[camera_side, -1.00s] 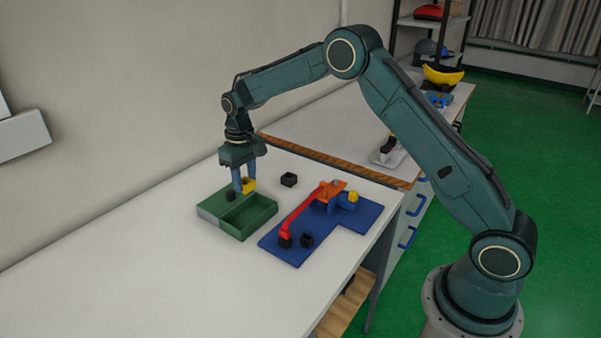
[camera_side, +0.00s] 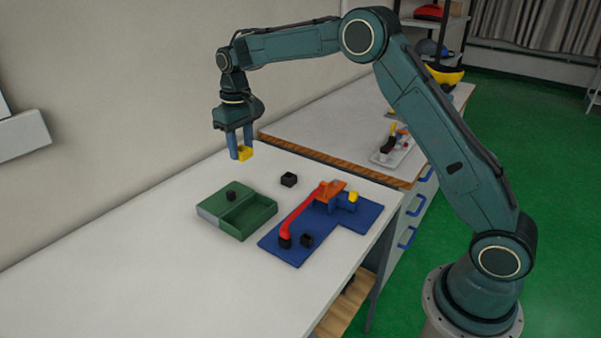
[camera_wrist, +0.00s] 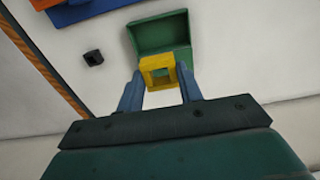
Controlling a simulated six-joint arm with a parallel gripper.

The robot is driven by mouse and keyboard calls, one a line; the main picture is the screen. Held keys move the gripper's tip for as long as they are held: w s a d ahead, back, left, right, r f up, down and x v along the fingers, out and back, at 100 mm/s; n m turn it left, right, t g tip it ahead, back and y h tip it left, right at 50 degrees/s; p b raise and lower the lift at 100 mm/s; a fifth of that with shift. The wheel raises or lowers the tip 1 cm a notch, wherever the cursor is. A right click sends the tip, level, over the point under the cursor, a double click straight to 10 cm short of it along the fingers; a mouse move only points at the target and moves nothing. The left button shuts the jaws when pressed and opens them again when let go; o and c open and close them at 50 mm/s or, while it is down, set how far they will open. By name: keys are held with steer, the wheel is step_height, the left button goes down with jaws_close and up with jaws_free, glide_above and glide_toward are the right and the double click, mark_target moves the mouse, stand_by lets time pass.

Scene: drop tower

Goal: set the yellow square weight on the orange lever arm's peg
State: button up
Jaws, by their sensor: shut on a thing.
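In the wrist view the weight (camera_wrist: 158,70) is a square frame with an opening, between the two blue fingers (camera_wrist: 160,90). The orange lever arm (camera_side: 329,191) sits on a blue base (camera_side: 363,220), joined to a red arm (camera_side: 300,215) that slopes down to the left. Its peg is too small to make out clearly.
A black square piece (camera_side: 289,179) lies on the table behind the tray. Another black piece (camera_side: 307,240) is on the blue base, near a black piece at the red arm's low end. A yellow piece (camera_side: 353,196) is at the base's right. The front-left table is clear.

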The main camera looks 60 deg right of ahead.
steer(key=shift+d, duration=0.1)
steer(key=s+d+f+m, duration=0.1)
steer(key=s+d+f, duration=0.1)
steer(key=s+d, duration=0.2)
steer(key=s+d+f+m, duration=0.2)
steer(key=s+d, duration=0.3)
steer(key=d, duration=0.5)
steer(key=s+d+f+m, duration=0.1)
steer(key=s+d+f, duration=0.3)
steer(key=d, duration=0.4)
steer(key=shift+s+f+m, duration=0.15)
steer(key=shift+s+m, duration=0.15)
steer(key=shift+s, duration=0.45)
steer(key=shift+f, duration=0.1)
steer(key=shift+f, duration=2.75)
steer(key=shift+f, duration=0.65)
